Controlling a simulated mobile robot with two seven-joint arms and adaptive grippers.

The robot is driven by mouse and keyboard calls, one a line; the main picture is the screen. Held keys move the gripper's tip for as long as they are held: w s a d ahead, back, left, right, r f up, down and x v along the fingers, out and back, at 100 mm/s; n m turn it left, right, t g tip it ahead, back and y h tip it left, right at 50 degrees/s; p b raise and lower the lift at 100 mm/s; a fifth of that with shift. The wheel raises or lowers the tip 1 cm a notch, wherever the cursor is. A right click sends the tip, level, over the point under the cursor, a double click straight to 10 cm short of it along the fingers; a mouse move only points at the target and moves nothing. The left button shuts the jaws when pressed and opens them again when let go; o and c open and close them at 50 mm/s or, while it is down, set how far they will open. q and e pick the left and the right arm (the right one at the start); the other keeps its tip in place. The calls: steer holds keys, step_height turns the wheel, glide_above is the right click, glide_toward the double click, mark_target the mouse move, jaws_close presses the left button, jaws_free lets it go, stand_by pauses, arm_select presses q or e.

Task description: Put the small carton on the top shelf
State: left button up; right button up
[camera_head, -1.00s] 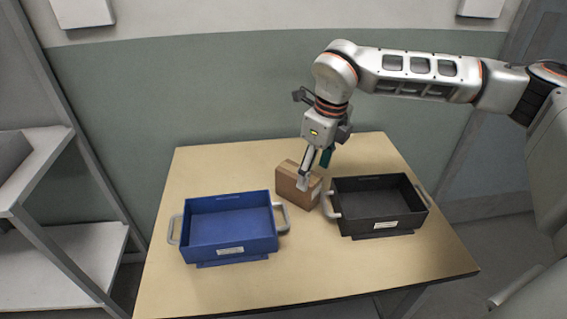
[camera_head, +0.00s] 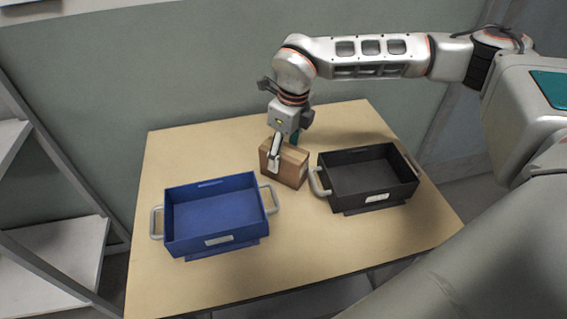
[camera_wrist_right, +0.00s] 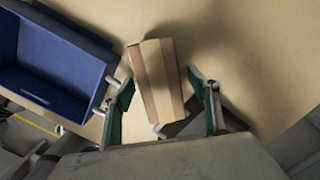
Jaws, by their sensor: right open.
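The small carton (camera_head: 285,163) is a brown box with a lighter tape band, upright on the table between the two trays. It also shows in the right wrist view (camera_wrist_right: 157,78). My right gripper (camera_head: 284,152) is open at the carton, one finger in front of it and the other behind. In the right wrist view the fingers (camera_wrist_right: 168,92) lie on either side of the carton; contact is not clear. A grey shelf rack stands at the left edge, with an upper board (camera_head: 10,133) and a lower board (camera_head: 60,258), only partly in view. My left gripper is out of view.
A blue tray (camera_head: 212,239) with handles stands left of the carton. A black tray (camera_head: 375,199) stands close on its right, its handle near the carton. The wooden table (camera_head: 180,290) is bare at the front and back. A wall stands behind it.

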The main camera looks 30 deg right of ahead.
steer(key=shift+f, duration=0.25)
steer(key=c, duration=1.3)
steer(key=shift+c, duration=0.2)
steer(key=shift+w+r, duration=0.1)
step_height(320, 180, up, 20)
steer(key=p, duration=0.1)
steer(key=shift+p, duration=0.4)
